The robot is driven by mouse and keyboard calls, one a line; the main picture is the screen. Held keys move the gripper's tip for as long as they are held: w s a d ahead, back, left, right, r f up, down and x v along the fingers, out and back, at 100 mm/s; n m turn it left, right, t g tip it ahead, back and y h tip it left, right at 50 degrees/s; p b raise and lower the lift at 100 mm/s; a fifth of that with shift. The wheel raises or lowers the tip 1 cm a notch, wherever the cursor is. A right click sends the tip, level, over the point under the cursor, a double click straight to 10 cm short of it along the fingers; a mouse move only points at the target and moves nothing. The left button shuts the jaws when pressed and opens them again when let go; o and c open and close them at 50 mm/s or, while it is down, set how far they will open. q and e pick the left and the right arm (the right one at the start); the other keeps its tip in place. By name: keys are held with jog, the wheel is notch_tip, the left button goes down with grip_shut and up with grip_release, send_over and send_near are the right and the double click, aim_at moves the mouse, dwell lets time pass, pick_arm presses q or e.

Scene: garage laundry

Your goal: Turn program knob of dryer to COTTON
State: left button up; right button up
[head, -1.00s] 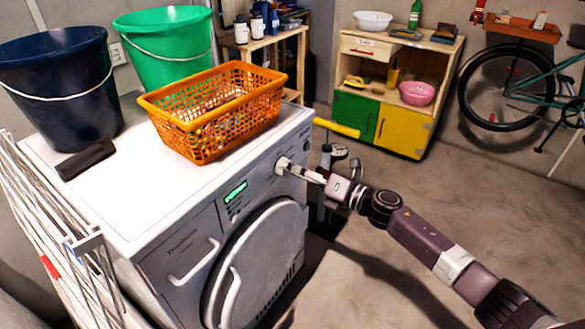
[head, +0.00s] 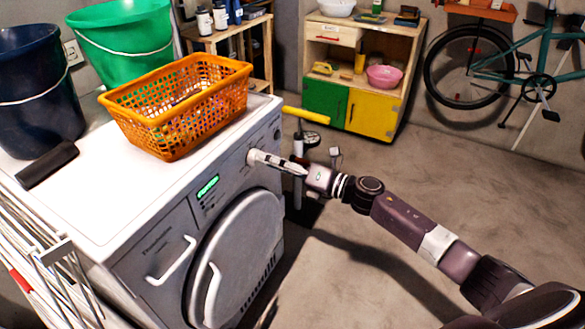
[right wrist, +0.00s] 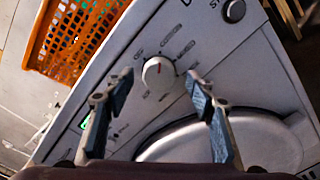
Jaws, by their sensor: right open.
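The grey-fronted dryer (head: 150,250) stands at the left in the head view, with a lit green display (head: 207,186). In the right wrist view its round white program knob (right wrist: 157,74) carries a red mark. My left gripper is not in view.
An orange basket (head: 180,112), a green bucket (head: 122,40) and a dark blue bucket (head: 35,110) are on the dryer top. A drying rack (head: 45,265) stands at left. The floor (head: 420,190) at right is mostly open.

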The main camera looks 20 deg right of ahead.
jog(key=v, duration=0.9)
jog(key=shift+s+d, duration=0.2)
jog(key=shift+s, duration=0.1)
